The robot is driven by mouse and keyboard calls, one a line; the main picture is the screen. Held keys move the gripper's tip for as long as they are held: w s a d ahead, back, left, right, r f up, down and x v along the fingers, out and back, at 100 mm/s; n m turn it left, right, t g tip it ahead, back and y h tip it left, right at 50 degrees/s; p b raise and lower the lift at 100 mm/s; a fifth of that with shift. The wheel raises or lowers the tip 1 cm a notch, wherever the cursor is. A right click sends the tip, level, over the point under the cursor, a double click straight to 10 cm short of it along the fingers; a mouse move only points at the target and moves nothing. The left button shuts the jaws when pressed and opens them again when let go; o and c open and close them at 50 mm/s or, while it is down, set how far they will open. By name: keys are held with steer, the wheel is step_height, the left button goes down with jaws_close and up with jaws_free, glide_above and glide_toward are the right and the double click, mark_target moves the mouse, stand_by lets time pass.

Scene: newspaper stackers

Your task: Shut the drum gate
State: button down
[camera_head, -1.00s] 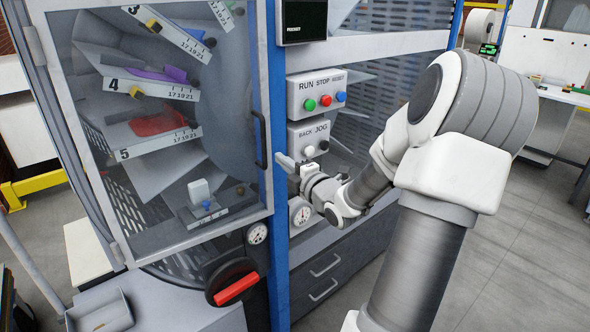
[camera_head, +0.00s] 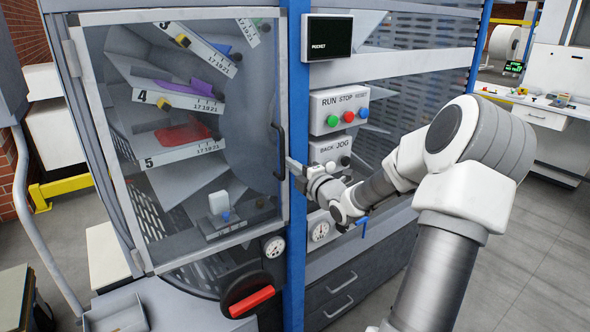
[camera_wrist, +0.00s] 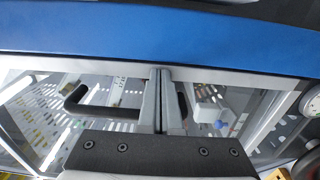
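The drum gate (camera_head: 77,150) is a clear panel in a grey metal frame at the left of the machine. Its handle side lies along the blue post (camera_head: 295,100); I cannot tell whether a small gap is left. The black handle (camera_head: 281,150) is upright near that side and also shows in the wrist view (camera_wrist: 88,107). My gripper (camera_head: 291,163) is beside the handle, in front of the post. In the wrist view my gripper's fingers (camera_wrist: 161,72) are together, with nothing visible between them, and cover the handle's middle. Contact with the gate cannot be told.
The RUN/STOP/RESET box (camera_head: 338,110) and BACK/JOG box (camera_head: 326,148) sit just right of my gripper. Floor (camera_head: 540,260) is clear at the right.

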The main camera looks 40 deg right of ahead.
steer(key=w, duration=0.1)
steer(key=w+y, duration=0.1)
steer(key=w+n, duration=0.1)
steer(key=shift+d+r+y, duration=0.15)
steer(key=shift+r+y, duration=0.1)
steer(key=shift+y, duration=0.05)
